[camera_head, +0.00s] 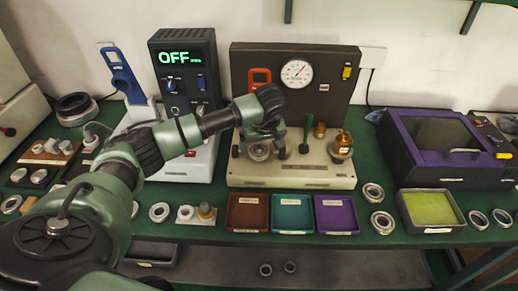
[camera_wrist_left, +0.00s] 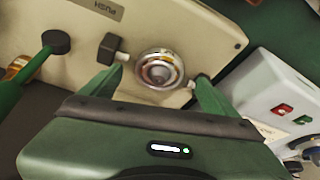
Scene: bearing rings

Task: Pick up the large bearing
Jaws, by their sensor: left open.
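A shiny bearing ring (camera_wrist_left: 158,68) sits on the beige base of the test machine, between two dark-ended side posts. It also shows in the head view (camera_head: 259,152), partly under my gripper. My left gripper (camera_head: 263,136) is over it, fingers pointing down. In the wrist view its green fingers are open, one on each side of the ring, with a gap to it; the ring is not gripped. Whether the fingertips are level with the ring I cannot tell. My right gripper is not in view.
The machine (camera_head: 290,174) has a gauge panel behind and a brass part (camera_head: 342,146) at right. Brown (camera_head: 247,226), teal (camera_head: 292,228) and purple (camera_head: 337,229) trays stand in front. Loose rings (camera_head: 382,222) lie right of them. A control box (camera_head: 186,80) reading OFF stands left.

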